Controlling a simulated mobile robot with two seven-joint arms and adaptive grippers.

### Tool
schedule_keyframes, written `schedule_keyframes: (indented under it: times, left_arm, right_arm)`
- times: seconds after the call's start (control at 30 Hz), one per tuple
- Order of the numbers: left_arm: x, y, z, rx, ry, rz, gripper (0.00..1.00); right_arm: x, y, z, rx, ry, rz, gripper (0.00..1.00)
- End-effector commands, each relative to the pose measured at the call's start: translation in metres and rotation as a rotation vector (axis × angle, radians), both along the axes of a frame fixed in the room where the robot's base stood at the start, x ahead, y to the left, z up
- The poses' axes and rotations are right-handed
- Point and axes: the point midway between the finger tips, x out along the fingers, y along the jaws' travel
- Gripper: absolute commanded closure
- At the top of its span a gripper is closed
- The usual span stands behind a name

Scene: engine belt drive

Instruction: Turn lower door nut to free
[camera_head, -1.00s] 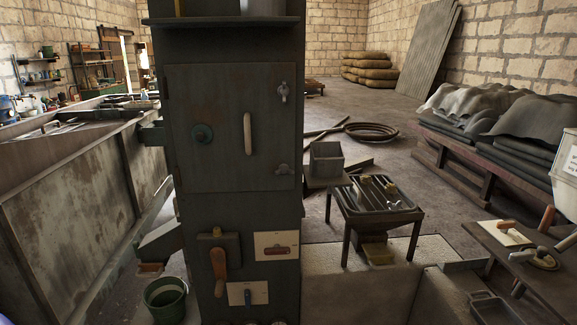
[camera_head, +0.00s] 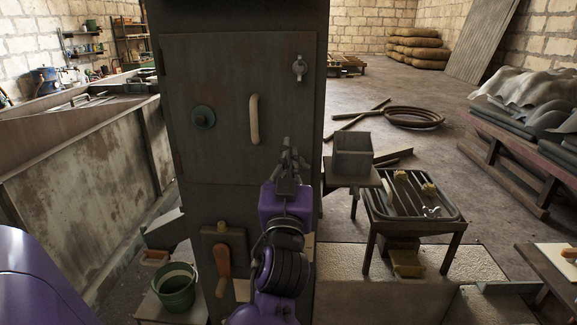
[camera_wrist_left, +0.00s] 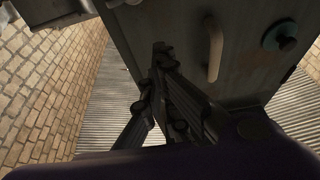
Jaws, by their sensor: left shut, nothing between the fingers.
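The upper door nut (camera_head: 299,67) shows at the door's top right. The lower door nut is hidden behind my left gripper (camera_head: 289,152), which is at the door's lower right corner. That gripper is shut and empty. In the left wrist view its fingers (camera_wrist_left: 160,55) lie close to the door, near the handle (camera_wrist_left: 215,50); I cannot tell whether they touch the nut. My right gripper is out of view.
Below the door, a wooden-handled lever (camera_head: 222,262) sticks out from the column. A green bucket (camera_head: 175,288) stands at the lower left. A metal box (camera_head: 353,150) and a tray table (camera_head: 415,211) stand close on the right.

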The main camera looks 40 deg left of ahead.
Motion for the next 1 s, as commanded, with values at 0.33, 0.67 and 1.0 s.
schedule_keyframes:
  times: [0.33, 0.67, 1.0]
  left_arm:
    - [0.039, 0.023, -0.008, -0.003, 0.006, -0.001, 1.00]
    - [0.038, 0.023, -0.026, -0.002, 0.001, -0.003, 1.00]
    - [0.039, 0.023, -0.025, -0.005, -0.001, -0.003, 1.00]
  right_arm:
    - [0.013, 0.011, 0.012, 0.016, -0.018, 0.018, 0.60]
    - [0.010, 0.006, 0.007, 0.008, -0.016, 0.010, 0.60]
    - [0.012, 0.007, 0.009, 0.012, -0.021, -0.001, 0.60]
